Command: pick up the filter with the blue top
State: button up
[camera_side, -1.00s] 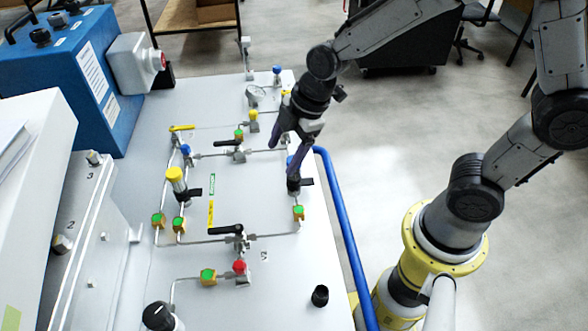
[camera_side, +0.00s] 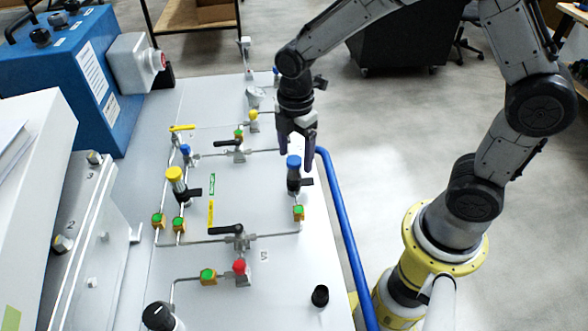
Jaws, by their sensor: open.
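The filter with the blue top (camera_side: 293,163) stands upright on the white panel at its right side. It has a silver and black body with a black side handle. My gripper (camera_side: 296,158) is open and points down, its two dark fingers at the height of the blue top. One finger shows left of the top and one right of it. The fingers look apart from the filter, but I cannot tell the depth between them.
A yellow-topped filter (camera_side: 174,174) and a small blue-topped fitting (camera_side: 186,151) stand further left. Thin metal pipes, black-handled valves (camera_side: 226,229) and a red knob (camera_side: 239,266) lie around. A blue tube (camera_side: 345,230) runs along the panel's right edge. A black cap (camera_side: 320,296) sits near the front.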

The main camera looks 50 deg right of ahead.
aim_at(294, 171)
jog(key=shift+w+a+f, duration=0.1)
jog(key=shift+f, duration=2.8)
grip_shut()
